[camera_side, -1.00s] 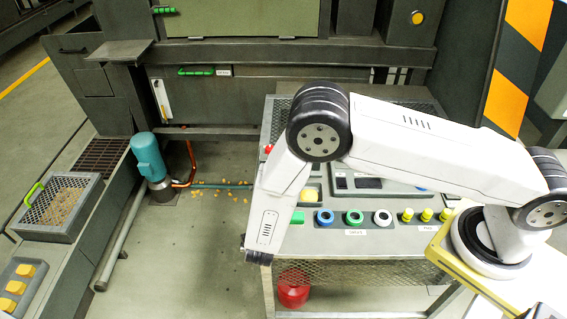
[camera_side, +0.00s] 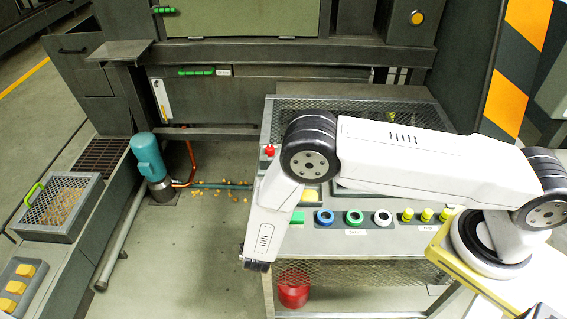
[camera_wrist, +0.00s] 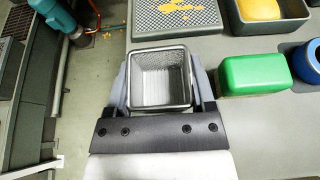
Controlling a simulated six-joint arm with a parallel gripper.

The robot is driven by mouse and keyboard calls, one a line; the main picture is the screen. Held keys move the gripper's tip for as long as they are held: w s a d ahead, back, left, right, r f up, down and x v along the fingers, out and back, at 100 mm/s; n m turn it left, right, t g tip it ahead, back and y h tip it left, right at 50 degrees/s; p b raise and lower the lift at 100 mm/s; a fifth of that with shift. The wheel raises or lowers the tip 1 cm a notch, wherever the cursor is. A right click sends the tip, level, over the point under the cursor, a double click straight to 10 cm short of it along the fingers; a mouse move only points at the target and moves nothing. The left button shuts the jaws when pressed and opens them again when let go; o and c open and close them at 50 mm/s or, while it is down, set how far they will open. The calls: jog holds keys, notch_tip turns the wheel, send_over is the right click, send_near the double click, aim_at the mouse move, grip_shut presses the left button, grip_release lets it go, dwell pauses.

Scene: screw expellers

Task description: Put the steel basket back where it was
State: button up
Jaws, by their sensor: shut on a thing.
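The steel basket (camera_wrist: 162,80) is a small, square, open-topped grey metal container. In the wrist view it sits between the two fingers of my gripper (camera_wrist: 162,92), which is shut on its sides. The basket looks empty. It is over or near the left edge of the grey control bench; I cannot tell whether it touches the top. In the side view my arm bends down to the bench's front left corner. The fingers and the basket are hidden there.
A mesh-topped plate (camera_wrist: 178,14) with yellow bits lies just beyond the basket. A green block (camera_wrist: 252,75) and a blue knob (camera_wrist: 310,60) are to its right. A red emergency button (camera_side: 268,150) stands at the bench's left edge. A larger mesh tray (camera_side: 45,232) is far left.

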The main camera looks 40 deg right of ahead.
jog(key=shift+f, duration=0.1)
jog(key=o, duration=1.2)
jog(key=shift+s+a+r, duration=0.1)
jog(key=shift+a+r, duration=0.1)
jog(key=shift+r, duration=0.05)
jog(key=v, duration=1.1)
jog(key=shift+s+a, duration=0.2)
jog(key=shift+s, duration=0.05)
jog(key=shift+d+r, duration=0.1)
